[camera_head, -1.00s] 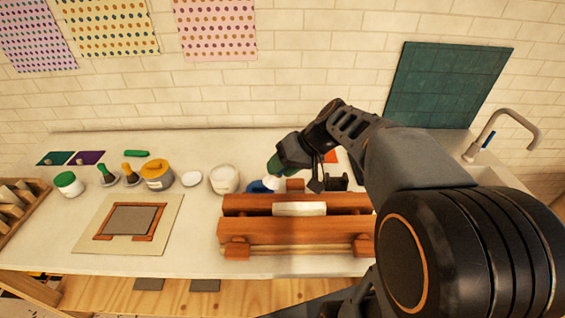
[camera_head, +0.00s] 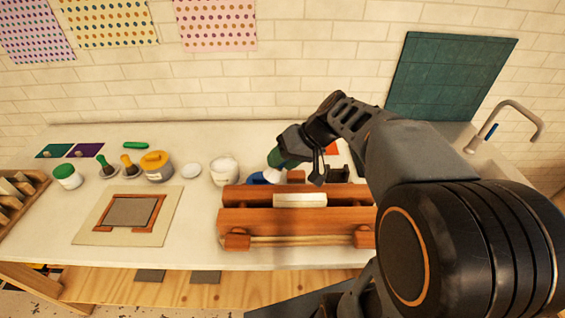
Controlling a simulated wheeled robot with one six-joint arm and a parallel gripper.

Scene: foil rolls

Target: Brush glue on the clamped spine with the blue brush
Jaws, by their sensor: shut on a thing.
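The wooden press (camera_head: 262,221) stands at the front of the table, and a pale book block (camera_head: 300,200) shows clamped between its beams. My gripper (camera_head: 279,157) is behind the press's left part, pointing down and left. It is shut on a green-and-white thing (camera_head: 271,175), with green at the jaws and white below. Whether this is a brush is too small to tell. A blue thing (camera_head: 256,179) is just left of the white part; I cannot tell whether they touch. The press hides what lies lower.
A white jar (camera_head: 223,170), a small white dish (camera_head: 190,170), a yellow-lidded tub (camera_head: 156,165), a yellow-handled brush (camera_head: 128,165) and a green-handled brush (camera_head: 104,165) stand left. A framed board (camera_head: 92,222) lies at front left. Clear table separates it from the press.

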